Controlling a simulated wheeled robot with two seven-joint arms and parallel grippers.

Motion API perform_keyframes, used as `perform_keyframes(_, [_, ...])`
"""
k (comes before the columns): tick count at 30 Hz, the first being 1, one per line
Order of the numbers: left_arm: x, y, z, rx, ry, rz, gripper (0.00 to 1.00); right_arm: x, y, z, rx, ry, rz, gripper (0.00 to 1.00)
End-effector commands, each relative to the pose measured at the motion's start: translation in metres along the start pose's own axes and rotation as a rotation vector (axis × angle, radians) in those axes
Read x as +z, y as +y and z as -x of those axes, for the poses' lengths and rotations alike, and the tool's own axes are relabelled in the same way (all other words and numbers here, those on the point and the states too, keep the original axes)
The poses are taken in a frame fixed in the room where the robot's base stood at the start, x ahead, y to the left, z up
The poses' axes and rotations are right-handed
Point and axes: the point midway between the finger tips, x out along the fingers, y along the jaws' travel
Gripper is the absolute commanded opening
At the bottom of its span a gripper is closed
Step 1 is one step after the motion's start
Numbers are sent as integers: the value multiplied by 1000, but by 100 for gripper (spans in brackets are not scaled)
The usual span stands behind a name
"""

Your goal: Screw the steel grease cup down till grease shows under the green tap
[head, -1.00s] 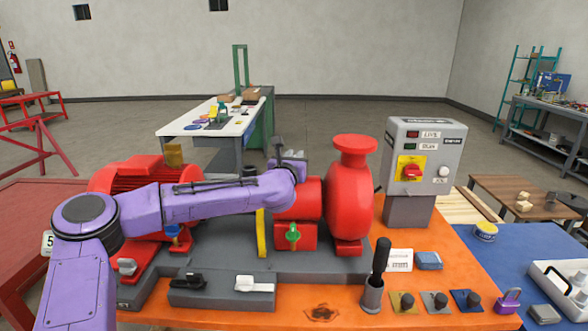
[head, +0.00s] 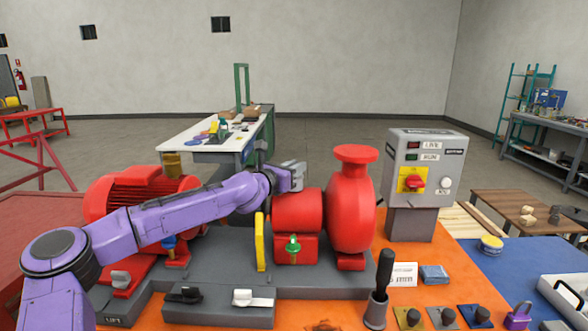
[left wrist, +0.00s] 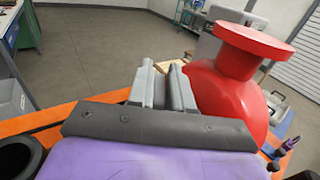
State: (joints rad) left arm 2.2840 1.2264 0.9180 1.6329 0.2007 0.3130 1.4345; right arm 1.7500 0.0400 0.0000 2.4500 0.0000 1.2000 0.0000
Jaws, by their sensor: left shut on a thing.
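My left gripper (head: 294,177) is at the top of the red bearing housing (head: 297,212), just left of the red pump casing (head: 350,205). In the left wrist view its grey fingers (left wrist: 164,90) are close together, beside the red pump flange. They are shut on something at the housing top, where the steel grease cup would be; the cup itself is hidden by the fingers. The green tap (head: 293,246) is on the front of the red block below the housing. Any grease under it is too small to make out. My right gripper is not in view.
A yellow guard (head: 260,242) stands left of the green tap. The red motor (head: 140,195) is behind my left arm. A grey control box (head: 424,170) stands right of the pump. A holder with a black-handled tool (head: 380,285) and several knobbed plates are at the front right.

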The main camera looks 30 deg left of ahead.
Motion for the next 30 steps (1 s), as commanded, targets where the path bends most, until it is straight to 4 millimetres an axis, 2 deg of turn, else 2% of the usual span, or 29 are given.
perform_keyframes(6, [-2,0,0,1,3,0,0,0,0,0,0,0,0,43])
perform_keyframes(7, [-2,0,0,1,3,0,23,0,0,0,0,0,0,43])
perform_keyframes(9, [-2,0,0,1,3,0,40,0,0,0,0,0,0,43])
perform_keyframes(17, [0,0,0,1,1,0,40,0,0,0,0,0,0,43])
perform_keyframes(20, [1,1,9,2,-1,2,40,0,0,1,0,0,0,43])
perform_keyframes(30, [3,0,83,0,-1,10,40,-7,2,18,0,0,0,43])
